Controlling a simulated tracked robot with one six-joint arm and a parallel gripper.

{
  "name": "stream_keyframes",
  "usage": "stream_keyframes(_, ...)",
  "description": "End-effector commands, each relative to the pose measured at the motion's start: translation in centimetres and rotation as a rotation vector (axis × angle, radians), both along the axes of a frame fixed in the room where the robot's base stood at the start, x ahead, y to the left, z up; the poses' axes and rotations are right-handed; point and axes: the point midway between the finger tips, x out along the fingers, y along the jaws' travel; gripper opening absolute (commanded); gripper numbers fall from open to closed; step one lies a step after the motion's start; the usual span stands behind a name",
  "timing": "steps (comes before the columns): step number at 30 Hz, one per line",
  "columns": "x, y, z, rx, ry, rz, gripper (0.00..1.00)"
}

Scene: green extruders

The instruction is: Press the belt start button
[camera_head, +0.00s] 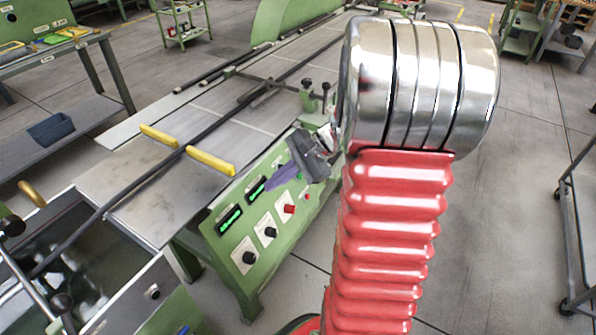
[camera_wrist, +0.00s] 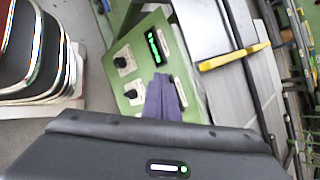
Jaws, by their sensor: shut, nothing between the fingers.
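The green control panel (camera_head: 236,247) is on the side of the belt machine. In the head view it carries green-lit displays (camera_head: 229,220), black knobs (camera_head: 248,258) and a red button (camera_head: 289,209) on a white plate. The wrist view also shows the panel (camera_wrist: 112,80), a lit display (camera_wrist: 154,47) and two black knobs (camera_wrist: 122,63). My gripper (camera_head: 256,191), with purple fingers, is shut and empty in front of the panel; its fingers (camera_wrist: 161,80) cover part of it beside a display in the wrist view. Contact cannot be told. I cannot tell which control is the start button.
The belt bed (camera_head: 135,187) runs behind the panel, with yellow handles (camera_head: 210,161) and a dark rail. A metal bin (camera_head: 65,250) is at the lower left. My red arm hides the panel's right side. A cart (camera_head: 580,220) stands at the right; the floor between is clear.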

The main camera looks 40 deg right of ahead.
Motion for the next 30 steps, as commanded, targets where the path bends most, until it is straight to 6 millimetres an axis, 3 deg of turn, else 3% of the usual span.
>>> stream_keyframes(10,0.9,-9.9,-5.0,0.293,0.023,-0.381,0.00)
stream_keyframes(21,-1.4,-21.0,-11.3,0.588,-0.008,-0.771,0.00)
stream_keyframes(25,-2.4,-23.4,-12.8,0.654,-0.024,-0.857,0.00)
stream_keyframes(30,-2.9,-24.5,-13.4,0.682,-0.032,-0.895,0.00)
